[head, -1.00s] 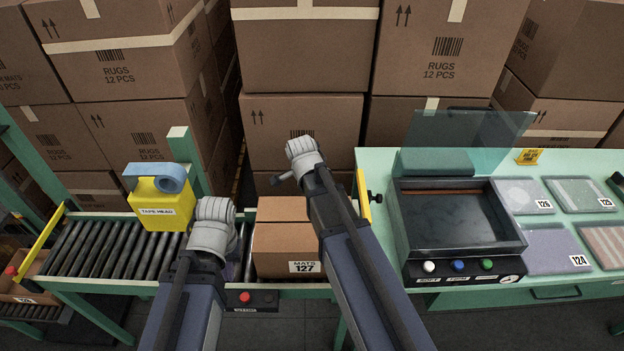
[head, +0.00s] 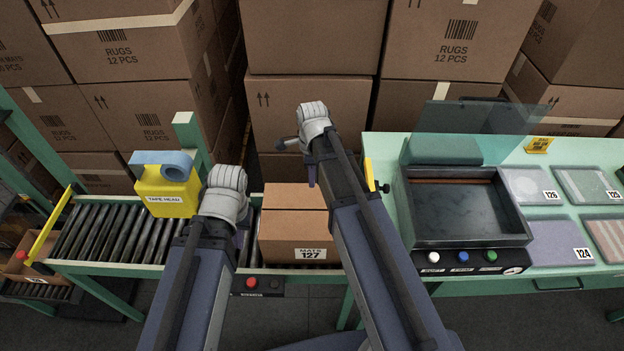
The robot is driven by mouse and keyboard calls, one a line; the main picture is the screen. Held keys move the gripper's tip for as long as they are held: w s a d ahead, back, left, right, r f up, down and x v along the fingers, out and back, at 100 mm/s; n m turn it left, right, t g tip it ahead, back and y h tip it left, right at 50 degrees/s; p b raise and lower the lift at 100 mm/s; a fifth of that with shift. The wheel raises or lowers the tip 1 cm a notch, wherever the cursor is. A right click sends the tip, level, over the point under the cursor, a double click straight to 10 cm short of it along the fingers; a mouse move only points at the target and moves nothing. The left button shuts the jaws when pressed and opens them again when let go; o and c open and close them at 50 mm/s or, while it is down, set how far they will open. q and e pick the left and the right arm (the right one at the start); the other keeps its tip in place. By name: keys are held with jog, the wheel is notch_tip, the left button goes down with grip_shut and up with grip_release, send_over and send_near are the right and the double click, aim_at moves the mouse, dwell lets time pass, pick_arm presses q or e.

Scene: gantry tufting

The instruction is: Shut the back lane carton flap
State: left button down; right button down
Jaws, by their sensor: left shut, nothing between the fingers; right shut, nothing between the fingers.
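A brown carton labelled MATS 127 (head: 294,225) stands on the roller conveyor (head: 110,232). Its top panels look flat, with a seam across the middle; its right side is partly hidden by my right arm. My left gripper (head: 241,238) is just left of the carton, low and mostly hidden behind its own wrist; it is shut and empty. My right gripper (head: 311,173) is above the carton's back right part, shut and empty. I cannot tell whether it touches the carton.
A yellow tape head (head: 166,194) stands over the rollers to the left. A green bench (head: 396,150) with a black press (head: 462,212) and several mat samples is close on the right. Stacked RUGS boxes (head: 455,115) wall off the back. A lower open carton (head: 25,267) sits far left.

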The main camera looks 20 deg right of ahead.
aim_at(312, 212)
jog(key=f+b, duration=1)
jog(key=f, duration=0.1)
jog(key=shift+s+f, duration=0.2)
jog(key=shift+f, duration=0.05)
jog(key=shift+f+b, duration=0.55)
jog(key=shift+b, duration=0.25)
jog(key=shift+s+a+f, duration=0.1)
jog(key=shift+s+a, duration=0.05)
jog(key=shift+s, duration=0.15)
jog(key=shift+s+r, duration=0.2)
jog(key=shift+s, duration=0.05)
jog(key=shift+f, duration=0.2)
jog(key=shift+b, duration=0.3)
jog(key=shift+a+r, duration=0.1)
jog(key=shift+r, duration=0.1)
